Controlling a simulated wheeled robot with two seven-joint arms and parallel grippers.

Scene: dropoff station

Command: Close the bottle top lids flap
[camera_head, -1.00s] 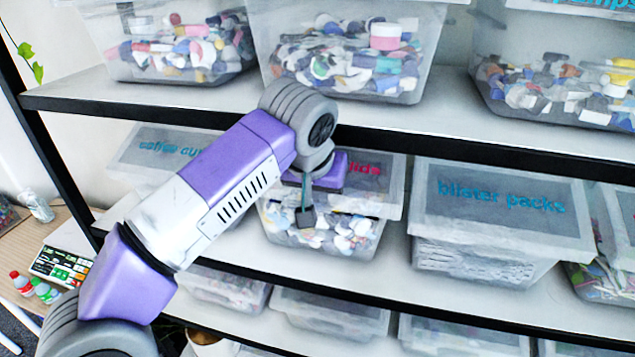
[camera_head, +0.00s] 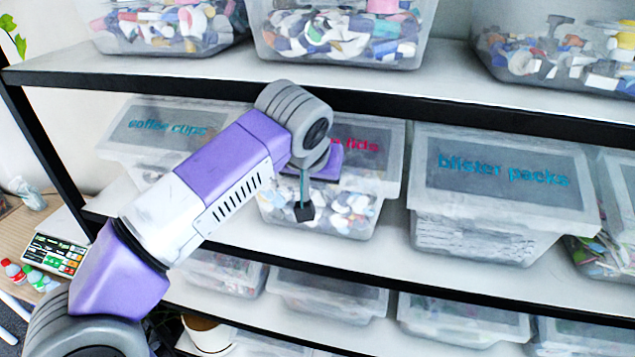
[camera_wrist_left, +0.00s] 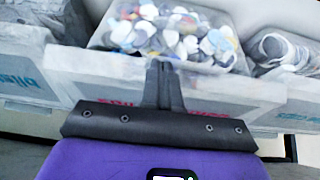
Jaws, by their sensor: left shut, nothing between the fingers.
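The bottle top lids bin (camera_head: 352,216) is a clear box of mixed coloured lids on the middle shelf. Its grey flap (camera_head: 376,164) with red lettering lies across the upper front, much like the flaps beside it; my arm hides its left part. My left gripper (camera_head: 304,212) is shut and empty, its dark tip pointing down in front of the bin's clear front. In the left wrist view, the shut fingers (camera_wrist_left: 163,72) overlap the flap (camera_wrist_left: 215,96), with the lids (camera_wrist_left: 178,32) behind. Whether they touch the flap cannot be told. My right gripper is not in view.
The blister packs bin (camera_head: 500,215) stands to the right and the coffee cups bin (camera_head: 150,140) to the left. The upper shelf (camera_head: 420,90) runs close above, with open bins on it. Lower bins (camera_head: 325,295) sit beneath. A strip of middle shelf (camera_head: 395,255) is bare.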

